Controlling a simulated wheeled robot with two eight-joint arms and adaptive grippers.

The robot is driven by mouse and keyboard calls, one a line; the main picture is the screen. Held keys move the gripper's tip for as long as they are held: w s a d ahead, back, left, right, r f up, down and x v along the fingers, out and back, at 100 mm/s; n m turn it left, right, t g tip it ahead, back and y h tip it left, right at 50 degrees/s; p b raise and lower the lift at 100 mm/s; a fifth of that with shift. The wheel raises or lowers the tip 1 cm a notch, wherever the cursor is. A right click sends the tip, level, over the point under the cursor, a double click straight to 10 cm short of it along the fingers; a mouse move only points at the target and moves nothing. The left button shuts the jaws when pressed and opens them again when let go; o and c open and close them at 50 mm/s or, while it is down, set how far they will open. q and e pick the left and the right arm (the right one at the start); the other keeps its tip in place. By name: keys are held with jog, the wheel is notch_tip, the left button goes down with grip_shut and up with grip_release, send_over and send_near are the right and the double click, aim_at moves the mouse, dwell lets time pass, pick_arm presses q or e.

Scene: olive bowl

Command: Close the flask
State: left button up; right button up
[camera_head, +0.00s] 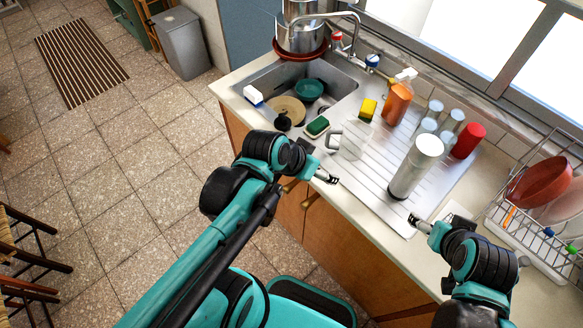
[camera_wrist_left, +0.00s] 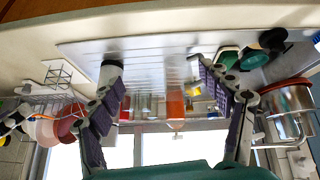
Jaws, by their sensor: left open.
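A tall white and grey flask (camera_head: 416,168) stands upright on the ribbed steel drainboard. Its top looks pale and flat in the head view; I cannot tell whether a lid is on it. My left gripper (camera_head: 328,177) is open and empty at the counter's front edge, left of the flask and apart from it. In the left wrist view, which is upside down, the left gripper (camera_wrist_left: 172,100) has its fingers spread wide. A dark-based thing there, likely the flask (camera_wrist_left: 111,70), is partly behind one finger. My right gripper (camera_head: 420,224) is just right of the flask's base; its jaw opening is unclear.
A clear jug (camera_head: 352,140) stands between the left gripper and an orange bottle (camera_head: 396,103). Several glasses and a red can (camera_head: 467,141) stand behind the flask. The dish rack (camera_head: 530,232) is at right, the sink (camera_head: 330,85) at back left. The front drainboard is clear.

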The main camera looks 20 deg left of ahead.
pick_arm(q)
jog(key=s+a+r+n+y, duration=0.1)
jog(key=s+a+n+y, duration=0.1)
jog(key=a, duration=0.3)
jog(key=shift+s+a+n+t+y, duration=0.15)
jog(key=shift+s+n+t+y, duration=0.3)
jog(key=shift+s, duration=0.4)
jog(key=shift+f, duration=0.1)
notch_tip(320, 180, down, 6)
jog(key=b, duration=0.5)
jog(key=shift+r+b, duration=0.2)
jog(key=shift+b, duration=0.2)
